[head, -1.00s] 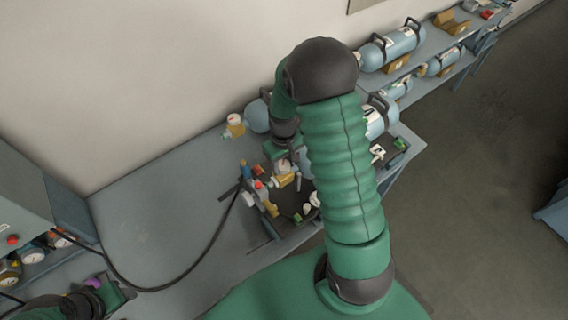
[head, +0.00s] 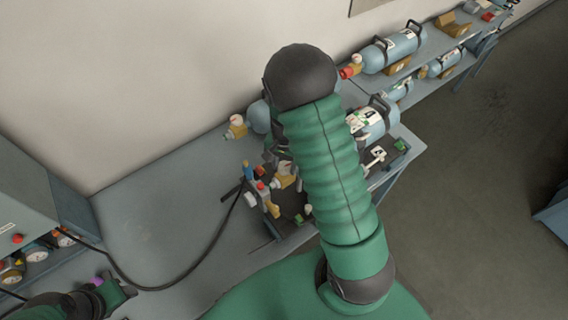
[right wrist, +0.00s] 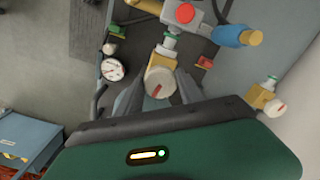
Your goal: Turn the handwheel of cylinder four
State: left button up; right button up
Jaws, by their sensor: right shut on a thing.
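In the right wrist view my right gripper (right wrist: 162,86) is shut on a round cream handwheel (right wrist: 158,74) with a red mark, on a brass valve. The fingers sit on both sides of it. In the head view my right arm covers most of this spot and the brass fitting (head: 284,178) shows only partly. A blue cylinder (head: 381,118) with a black handle and a white label lies right of the arm; I cannot tell for certain which cylinder the held wheel belongs to. My left gripper (head: 112,292) is at the lower left, by something purple; its jaws are unclear.
Another brass valve (head: 236,127) stands at the bench's back. A black hose (head: 190,272) crosses the bench (head: 150,215). More cylinders (head: 393,47) lie on the right shelf.

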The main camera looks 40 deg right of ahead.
jog(key=m, duration=0.1)
jog(key=m+p, duration=0.1)
jog(key=m, duration=0.2)
jog(key=shift+w+d+r+m, duration=0.2)
jog(key=shift+r+m, duration=0.05)
jog(key=shift+m, duration=0.15)
jog(key=m+p, duration=0.2)
jog(key=m, duration=0.3)
jog(key=m+p, duration=0.2)
jog(key=m, duration=0.3)
jog(key=shift+s+p, duration=0.1)
jog(key=shift+p, duration=0.2)
jog(key=m+p, duration=0.2)
jog(key=m, duration=0.2)
jog(key=shift+s+f, duration=0.1)
jog(key=m+p, duration=0.2)
jog(key=m, duration=0.3)
jog(key=m+p, duration=0.2)
jog(key=m, duration=0.1)
jog(key=shift+s+f+m, duration=0.1)
jog(key=shift+m, duration=0.2)
jog(key=m, duration=0.2)
jog(key=shift+a+f+m, duration=0.1)
jog(key=shift+m, duration=0.2)
jog(key=shift+s+f+m, duration=0.1)
jog(key=shift+m, duration=1.6)
jog(key=shift+a, duration=0.1)
